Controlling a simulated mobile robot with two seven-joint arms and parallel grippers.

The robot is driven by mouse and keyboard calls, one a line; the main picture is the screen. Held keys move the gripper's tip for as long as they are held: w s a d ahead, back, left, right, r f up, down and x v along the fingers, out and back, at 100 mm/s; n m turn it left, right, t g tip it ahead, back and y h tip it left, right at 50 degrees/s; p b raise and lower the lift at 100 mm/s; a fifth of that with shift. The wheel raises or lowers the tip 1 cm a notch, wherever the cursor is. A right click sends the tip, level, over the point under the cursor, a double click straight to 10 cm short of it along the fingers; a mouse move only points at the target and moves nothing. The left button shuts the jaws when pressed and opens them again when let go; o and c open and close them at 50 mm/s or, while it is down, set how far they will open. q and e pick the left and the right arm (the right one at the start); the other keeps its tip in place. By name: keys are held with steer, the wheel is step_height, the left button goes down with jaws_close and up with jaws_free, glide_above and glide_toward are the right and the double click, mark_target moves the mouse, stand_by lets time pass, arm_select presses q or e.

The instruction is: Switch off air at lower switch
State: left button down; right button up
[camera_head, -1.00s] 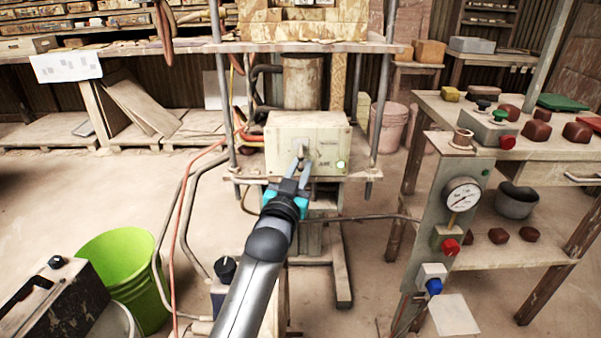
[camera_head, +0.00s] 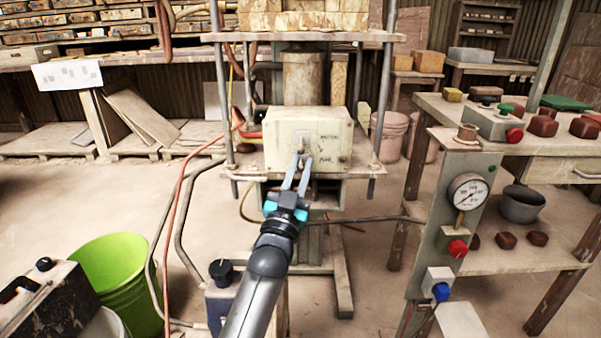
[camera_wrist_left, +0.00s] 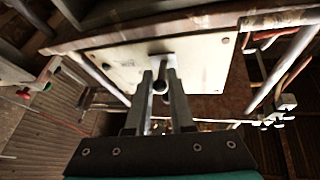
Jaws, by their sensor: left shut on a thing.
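A cream switch box (camera_head: 277,140) sits on the lower shelf of the press frame, and it also shows in the wrist view (camera_wrist_left: 205,62). A small lever switch (camera_wrist_left: 160,87) stands out from its face, with a dark round end between my finger pads. My left gripper (camera_head: 302,158) reaches up to the front of the box and is shut on this lever. The fingers partly hide the lever in the head view. A small lamp (camera_head: 341,160) at the lower right of the box face looks dark. My right gripper is not in view.
A gauge panel (camera_head: 451,225) with a red button (camera_head: 457,248) and a blue knob (camera_head: 441,291) stands at the right, before a workbench. A green bucket (camera_head: 118,278) stands at the lower left. Frame posts and hoses flank the box.

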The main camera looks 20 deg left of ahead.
arm_select(q)
steer(key=shift+f+t, duration=0.25)
steer(key=shift+t, duration=0.05)
steer(key=shift+f+m+t+h+b, duration=0.2)
steer(key=shift+m+t+h+b, duration=0.2)
steer(key=shift+t+b, duration=0.15)
steer(key=shift+w+f+m+t+h, duration=0.15)
steer(key=shift+m+t+h, duration=0.2)
steer(key=shift+t, duration=0.2)
steer(key=shift+f+m+t+h, duration=0.1)
steer(key=shift+m+t+h, duration=0.3)
steer(key=shift+m+h, duration=0.05)
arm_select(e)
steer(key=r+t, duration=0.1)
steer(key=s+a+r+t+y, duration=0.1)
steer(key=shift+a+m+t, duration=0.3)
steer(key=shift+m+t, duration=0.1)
arm_select(q)
steer(key=shift+f+m+t, duration=0.1)
steer(key=shift+m+t, duration=0.3)
steer(key=c, duration=1.1)
jaws_free()
